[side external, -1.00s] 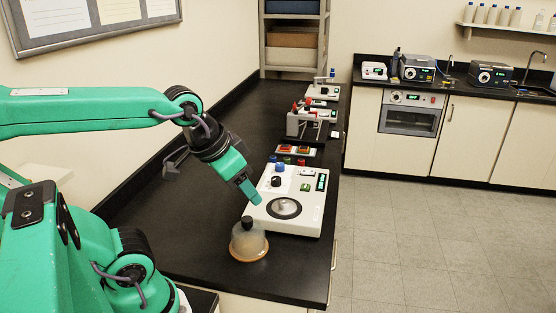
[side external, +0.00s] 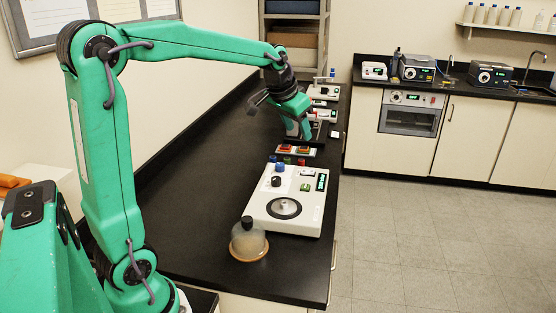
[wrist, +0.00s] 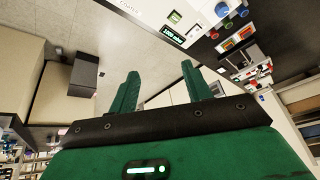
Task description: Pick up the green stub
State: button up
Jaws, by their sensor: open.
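In the wrist view the green stub (wrist: 228,24) is small, at the upper right, outside the space between the fingers. My gripper (side external: 306,136) is above the far part of the bench, beyond the stubs and apart from them. In the wrist view my gripper (wrist: 158,72) has its two fingers spread with nothing between them.
More instruments stand farther back. The black bench (side external: 205,170) is clear to the left.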

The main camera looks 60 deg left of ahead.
jog(key=w+a+f, duration=0.3)
jog(key=w+a, duration=0.2)
jog(key=a, duration=0.1)
jog(key=n+g+y, duration=0.1)
jog(key=n, duration=0.1)
send_near(287, 158)
jog(key=shift+w+f, duration=0.15)
jog(key=shift+f, duration=0.4)
jog(key=shift+f, duration=0.1)
jog(key=shift+x, duration=1.15)
jog(key=shift+x, duration=2.6)
